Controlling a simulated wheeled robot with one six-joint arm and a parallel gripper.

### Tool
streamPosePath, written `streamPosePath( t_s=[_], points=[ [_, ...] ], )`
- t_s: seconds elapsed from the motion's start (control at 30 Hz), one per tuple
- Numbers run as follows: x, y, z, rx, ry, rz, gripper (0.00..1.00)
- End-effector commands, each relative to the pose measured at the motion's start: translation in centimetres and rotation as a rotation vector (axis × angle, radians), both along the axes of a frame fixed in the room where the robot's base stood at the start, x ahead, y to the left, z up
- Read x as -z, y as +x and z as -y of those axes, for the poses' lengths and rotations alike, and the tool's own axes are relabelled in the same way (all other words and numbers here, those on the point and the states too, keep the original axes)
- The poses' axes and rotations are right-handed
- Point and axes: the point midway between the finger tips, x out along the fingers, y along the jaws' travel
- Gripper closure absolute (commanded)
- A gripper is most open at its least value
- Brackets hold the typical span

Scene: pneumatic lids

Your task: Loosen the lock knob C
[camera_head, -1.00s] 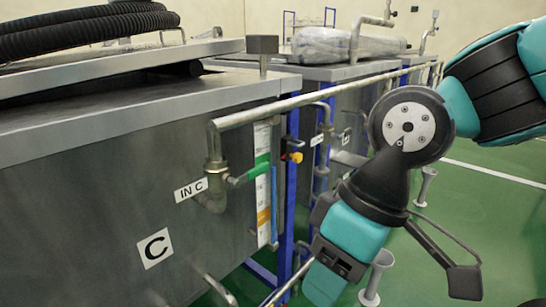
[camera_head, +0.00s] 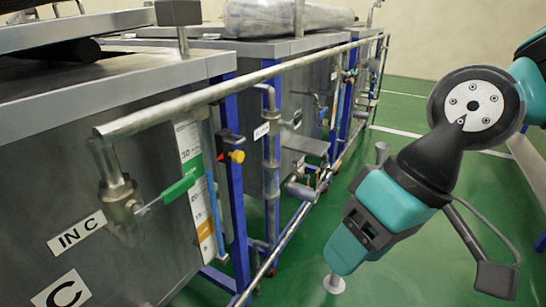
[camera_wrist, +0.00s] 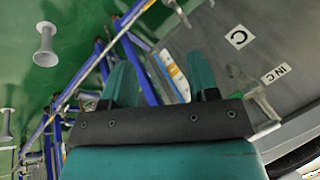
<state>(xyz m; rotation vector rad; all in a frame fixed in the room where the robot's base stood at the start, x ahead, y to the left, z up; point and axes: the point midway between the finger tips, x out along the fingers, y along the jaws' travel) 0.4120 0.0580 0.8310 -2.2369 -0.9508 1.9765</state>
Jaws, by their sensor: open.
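No part in view is labelled as lock knob C, so I cannot tell for sure which one it is. A dark grey block on a stem (camera_head: 179,12) stands on the tank C edge; a small yellow knob (camera_head: 237,156) sits on a black box at the blue frame. The tank C wall (camera_head: 40,200) bears the "IN C" label (camera_head: 76,233) and the "C" label (camera_head: 68,291). My gripper (camera_head: 345,252) is right of the tank, apart from it, above the green floor. In the wrist view my gripper (camera_wrist: 162,76) has two teal fingers spread, nothing between them.
A steel pipe (camera_head: 240,83) runs along the tank front. A green-handled valve (camera_head: 179,188) sticks out below it. Blue frame posts (camera_head: 236,190) stand beside the tank. More tanks stand behind. The green floor (camera_head: 400,115) is open at the right.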

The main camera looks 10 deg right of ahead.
Motion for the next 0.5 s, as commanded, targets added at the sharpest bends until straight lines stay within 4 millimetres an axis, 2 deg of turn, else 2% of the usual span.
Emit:
streamPosePath(
  t_s=[0.03,0.2,0.37,0.5],
  points=[
    [1.9,0.9,-0.6,0.104,0.056,-0.041,0.46],
    [4.7,5.4,-2.9,0.624,0.392,-0.322,0.46],
    [5.0,10.4,-2.8,1.082,0.772,-0.746,0.46],
    [4.3,13.9,-0.9,1.319,1.049,-1.134,0.46]
  ],
)
